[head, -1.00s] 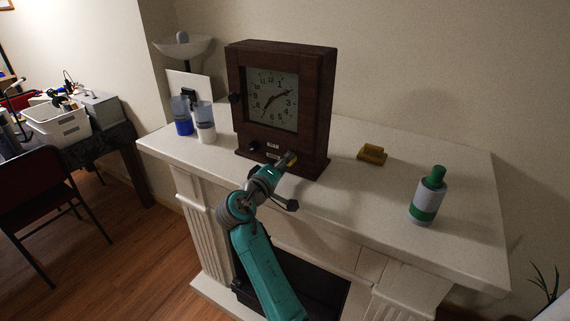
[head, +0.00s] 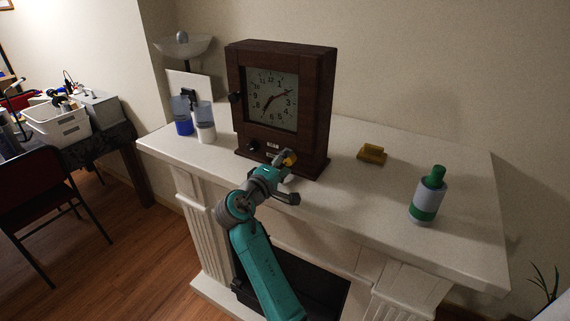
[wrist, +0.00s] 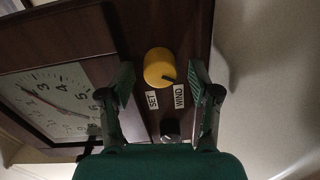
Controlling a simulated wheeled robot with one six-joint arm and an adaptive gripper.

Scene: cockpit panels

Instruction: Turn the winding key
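The brown wooden clock (head: 317,110) stands upright on the white mantel. The mark points towards the WIND label (wrist: 179,97), beside the SET label (wrist: 152,99). My gripper (wrist: 161,79) is open, with one finger on each side of the knob. Gaps show between the fingers and the knob in the wrist view. Part of the knob is hidden by my gripper in the head view.
A small dark knob (head: 253,146) is on the lower left of the clock front, and another (head: 235,98) on its left edge. Two cups (head: 205,122) are to the left.

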